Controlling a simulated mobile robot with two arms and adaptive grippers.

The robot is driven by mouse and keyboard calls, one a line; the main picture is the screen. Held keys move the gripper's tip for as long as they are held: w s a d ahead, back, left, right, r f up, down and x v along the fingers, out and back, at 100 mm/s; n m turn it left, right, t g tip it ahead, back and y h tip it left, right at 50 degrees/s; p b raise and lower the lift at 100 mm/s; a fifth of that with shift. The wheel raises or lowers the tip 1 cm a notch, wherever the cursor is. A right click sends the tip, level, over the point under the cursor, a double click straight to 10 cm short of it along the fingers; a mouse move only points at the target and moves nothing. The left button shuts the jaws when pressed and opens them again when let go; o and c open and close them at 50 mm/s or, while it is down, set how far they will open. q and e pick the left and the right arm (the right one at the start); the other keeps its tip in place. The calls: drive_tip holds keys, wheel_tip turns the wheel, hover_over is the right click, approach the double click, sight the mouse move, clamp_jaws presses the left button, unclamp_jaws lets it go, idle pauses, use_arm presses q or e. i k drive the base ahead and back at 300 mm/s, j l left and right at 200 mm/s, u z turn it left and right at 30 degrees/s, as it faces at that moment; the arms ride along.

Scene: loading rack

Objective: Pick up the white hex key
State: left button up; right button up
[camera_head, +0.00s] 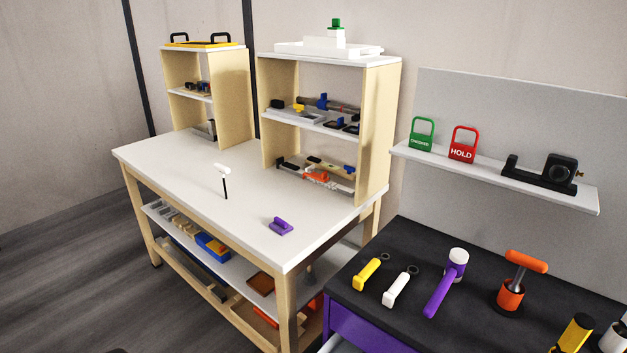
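A tool with a white crosswise handle and a thin black shaft (222,170) is on the white tabletop of the wooden workbench, left of its middle. It looks like the white hex key. I cannot tell whether it lies flat or stands up. A white-handled tool with a dark ring end (397,291) lies on the dark bench top at the right, but it looks more like a wrench. Neither of my grippers is in view, and nothing touches the white-handled tools.
A purple block-like object (281,226) lies right of the hex key on the workbench (180,160). Two wooden shelf units (382,135) stand along its back. The dark bench (345,285) holds a yellow-handled tool (367,274), a purple mallet (440,290) and an orange-handled tool (525,262).

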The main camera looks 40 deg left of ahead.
sight(223, 170)
drive_tip(key=u, duration=1.9)
drive_tip(key=i+j+u, duration=0.2)
drive_tip(key=i+j, duration=0.15)
drive_tip(key=i, duration=0.15)
drive_tip(key=i+j+u, duration=0.2)
drive_tip(key=i, duration=0.3)
drive_tip(key=j, duration=0.1)
